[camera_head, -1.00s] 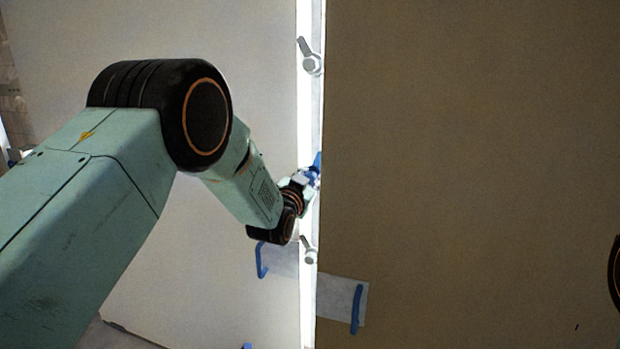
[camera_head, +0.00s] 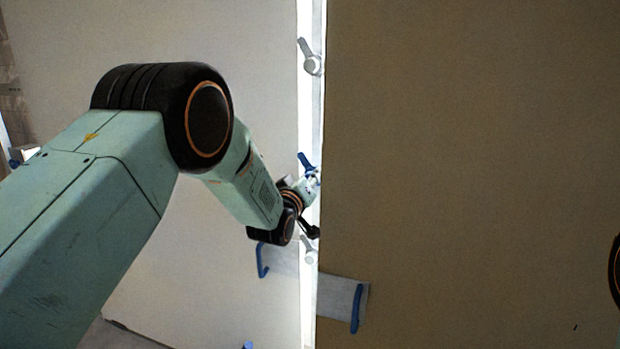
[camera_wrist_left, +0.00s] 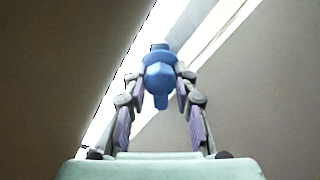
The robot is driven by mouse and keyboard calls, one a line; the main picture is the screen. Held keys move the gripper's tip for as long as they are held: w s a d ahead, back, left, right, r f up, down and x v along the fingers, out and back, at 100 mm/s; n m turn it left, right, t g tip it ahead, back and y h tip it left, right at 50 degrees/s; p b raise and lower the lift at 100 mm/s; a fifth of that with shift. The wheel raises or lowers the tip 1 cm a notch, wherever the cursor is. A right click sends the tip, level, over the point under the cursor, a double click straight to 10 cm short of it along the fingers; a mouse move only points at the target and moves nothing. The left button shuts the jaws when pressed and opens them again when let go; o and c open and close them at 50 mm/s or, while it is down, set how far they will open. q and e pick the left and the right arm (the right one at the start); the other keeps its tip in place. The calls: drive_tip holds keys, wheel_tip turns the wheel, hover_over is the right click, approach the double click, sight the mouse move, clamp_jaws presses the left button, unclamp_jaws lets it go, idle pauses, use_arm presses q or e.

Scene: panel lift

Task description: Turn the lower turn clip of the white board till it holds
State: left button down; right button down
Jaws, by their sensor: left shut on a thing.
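The white board (camera_head: 200,40) stands upright on the left in the head view. Along its right edge, a blue turn clip (camera_head: 306,162) sits between two grey clips, its lever pointing up and slightly left. My left gripper (camera_head: 311,184) reaches it from the left and partly hides it. In the left wrist view the blue clip (camera_wrist_left: 160,72) is between the fingers of my left gripper (camera_wrist_left: 159,88), which are shut on it. My right gripper is out of view.
A grey clip (camera_head: 312,64) is above and another (camera_head: 309,256) just below my wrist. A pale plate (camera_head: 335,297) and blue handles (camera_head: 357,309) sit lower down.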

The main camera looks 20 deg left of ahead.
use_arm(q)
drive_tip(key=n, duration=0.5)
drive_tip(key=shift+r+n, duration=0.1)
drive_tip(key=shift+n, duration=0.2)
drive_tip(key=n, duration=0.5)
drive_tip(key=shift+n, duration=0.3)
drive_tip(key=c, duration=1.3)
unclamp_jaws()
drive_tip(key=s, duration=1.2)
drive_tip(key=shift+a, duration=0.25)
